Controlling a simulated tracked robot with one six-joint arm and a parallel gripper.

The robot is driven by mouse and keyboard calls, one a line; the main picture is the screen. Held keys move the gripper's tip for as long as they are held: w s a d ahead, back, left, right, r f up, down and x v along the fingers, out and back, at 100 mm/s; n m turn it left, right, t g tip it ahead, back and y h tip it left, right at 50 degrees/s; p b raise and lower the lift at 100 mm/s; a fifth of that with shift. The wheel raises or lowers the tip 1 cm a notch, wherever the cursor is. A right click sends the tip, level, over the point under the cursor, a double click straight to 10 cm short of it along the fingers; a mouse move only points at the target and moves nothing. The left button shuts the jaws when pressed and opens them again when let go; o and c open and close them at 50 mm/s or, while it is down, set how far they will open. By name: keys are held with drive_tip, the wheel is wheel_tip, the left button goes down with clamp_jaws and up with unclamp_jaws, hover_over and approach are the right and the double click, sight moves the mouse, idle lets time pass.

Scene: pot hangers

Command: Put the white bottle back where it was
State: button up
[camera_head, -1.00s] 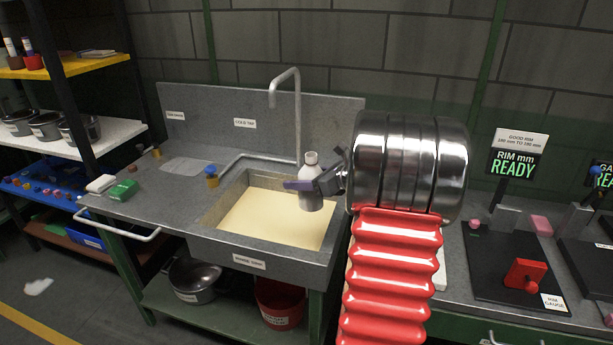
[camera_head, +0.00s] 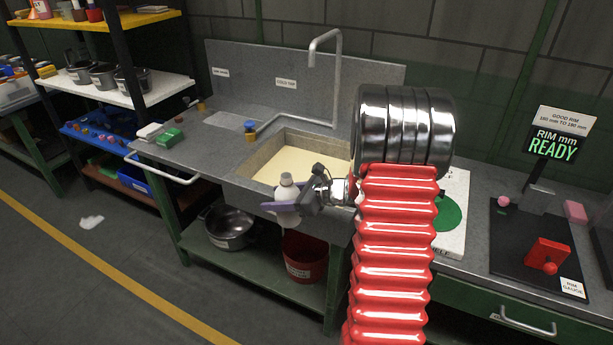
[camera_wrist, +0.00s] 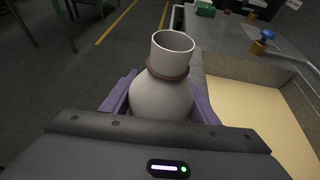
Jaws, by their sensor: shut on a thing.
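The white bottle (camera_head: 286,192) is upright in my gripper (camera_head: 287,207), whose purple fingers are closed around its body. In the head view it is in front of the sink's front edge. The wrist view shows the bottle (camera_wrist: 161,92) close up, with its open neck and a brown ring below the neck. The purple fingers (camera_wrist: 160,104) lie on both sides of it. The bottle's lower part is hidden in the wrist view. No marked spot for the bottle can be made out.
The sink (camera_head: 262,178) with a pale basin is behind the bottle. A lower shelf (camera_head: 262,272) holds a steel pot (camera_head: 229,228) and a red bucket (camera_head: 305,257). A shelf rack (camera_head: 160,89) stands at the left. A green block (camera_head: 169,137) lies on the counter. Floor at left front is open.

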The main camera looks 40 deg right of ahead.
drive_tip(key=s+a+f+n+g+y, duration=0.1)
drive_tip(key=a+f, duration=0.3)
drive_tip(key=a, duration=0.6)
drive_tip(key=s+a+f+n+g+y, duration=0.2)
drive_tip(key=a+f, duration=0.3)
drive_tip(key=a, duration=0.5)
drive_tip(key=shift+s+a+f+n+y, duration=0.25)
drive_tip(key=shift+a+n+y, duration=0.15)
drive_tip(key=shift+n+y, duration=0.3)
